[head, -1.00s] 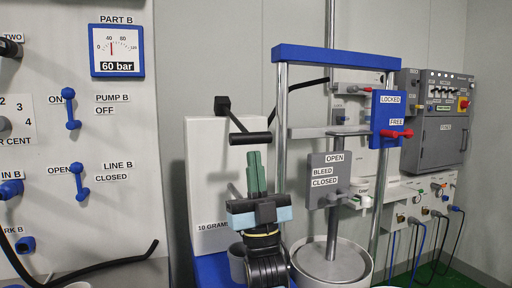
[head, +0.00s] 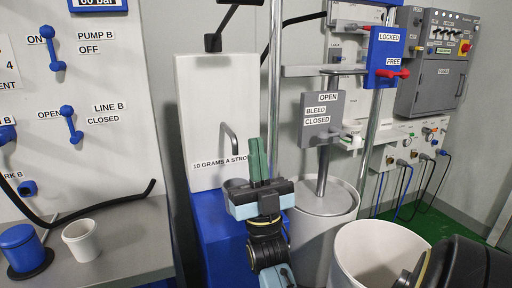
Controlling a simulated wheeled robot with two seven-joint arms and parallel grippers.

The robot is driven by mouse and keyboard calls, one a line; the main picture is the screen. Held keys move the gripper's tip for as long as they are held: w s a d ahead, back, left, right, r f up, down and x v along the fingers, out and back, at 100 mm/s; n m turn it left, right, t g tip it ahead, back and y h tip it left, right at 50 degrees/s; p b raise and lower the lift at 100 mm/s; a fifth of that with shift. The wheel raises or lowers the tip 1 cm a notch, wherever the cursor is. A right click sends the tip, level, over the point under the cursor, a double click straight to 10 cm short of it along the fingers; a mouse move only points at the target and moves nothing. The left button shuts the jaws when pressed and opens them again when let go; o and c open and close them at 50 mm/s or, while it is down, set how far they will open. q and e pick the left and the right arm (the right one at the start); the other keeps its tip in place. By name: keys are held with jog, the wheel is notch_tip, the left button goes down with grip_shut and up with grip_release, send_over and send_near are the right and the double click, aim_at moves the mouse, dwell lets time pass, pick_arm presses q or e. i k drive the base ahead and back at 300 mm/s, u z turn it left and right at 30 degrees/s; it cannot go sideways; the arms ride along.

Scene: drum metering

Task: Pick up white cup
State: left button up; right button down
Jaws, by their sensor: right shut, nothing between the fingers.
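A small white cup (head: 82,241) stands upright on the grey bench at the lower left, beside a blue cup (head: 20,248) on a dark round base. My right gripper (head: 258,160) is in the middle of the picture, well to the right of the white cup and apart from it. Its green fingers point up and are closed together with nothing between them. A greyish cup (head: 234,184) is partly hidden behind this gripper, below the spout of the white dispenser (head: 205,115). My left gripper is out of view.
The dispenser stands on a blue base (head: 215,235) between the bench (head: 125,245) and a drum (head: 315,198). A black hose (head: 100,204) curves over the back of the bench. A large open white container (head: 370,255) is at the lower right.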

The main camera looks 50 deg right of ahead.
aim_at(82, 237)
jog(key=k, duration=1)
